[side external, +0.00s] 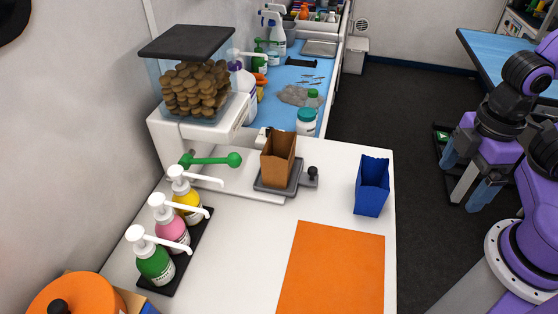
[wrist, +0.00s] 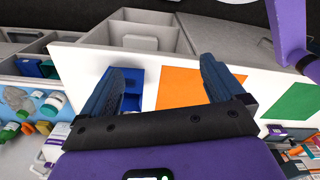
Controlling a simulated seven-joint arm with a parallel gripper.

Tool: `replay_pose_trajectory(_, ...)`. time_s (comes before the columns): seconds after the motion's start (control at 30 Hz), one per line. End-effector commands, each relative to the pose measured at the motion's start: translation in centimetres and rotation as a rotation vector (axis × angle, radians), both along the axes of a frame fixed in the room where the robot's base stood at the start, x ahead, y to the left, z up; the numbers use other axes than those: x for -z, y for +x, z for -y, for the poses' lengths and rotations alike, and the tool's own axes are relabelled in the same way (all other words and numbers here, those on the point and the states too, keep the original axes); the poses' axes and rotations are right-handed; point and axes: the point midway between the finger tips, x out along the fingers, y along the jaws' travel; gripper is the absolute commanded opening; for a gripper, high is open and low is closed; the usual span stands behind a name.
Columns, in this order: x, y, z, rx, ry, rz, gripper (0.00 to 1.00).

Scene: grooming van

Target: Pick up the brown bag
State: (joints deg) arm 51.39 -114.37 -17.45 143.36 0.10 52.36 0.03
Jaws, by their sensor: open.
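The brown bag (side external: 278,158) stands upright and open-topped on a small dark tray (side external: 294,186) at the base of the treat dispenser in the side view. I cannot make it out in the wrist view. My gripper (side external: 466,176) is open and empty, off to the right past the table's edge, well apart from the bag. In the wrist view both fingers of my gripper (wrist: 165,68) are spread with nothing held between them.
A blue bag (side external: 372,188) stands at the white table's right edge, between my gripper and the brown bag. The orange mat (side external: 335,270) lies clear in front. Pump bottles (side external: 172,228) stand at left. The dispenser's green handle (side external: 215,160) sticks out left of the bag.

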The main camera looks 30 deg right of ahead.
Motion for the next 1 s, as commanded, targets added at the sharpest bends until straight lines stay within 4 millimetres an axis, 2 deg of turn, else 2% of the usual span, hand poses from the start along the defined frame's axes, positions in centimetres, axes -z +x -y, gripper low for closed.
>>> replay_pose_trajectory(0.27,0.0,0.1,-0.1,-0.003,-0.004,0.0,0.95)
replay_pose_trajectory(0.37,0.0,0.7,-0.5,-0.031,-0.036,0.003,0.95)
replay_pose_trajectory(0.47,0.1,2.3,-1.6,-0.098,-0.114,0.012,0.95)
replay_pose_trajectory(0.67,0.5,6.9,-5.0,-0.294,-0.352,0.037,0.95)
replay_pose_trajectory(1.0,2.2,14.2,-12.7,-0.594,-0.775,0.091,0.95)
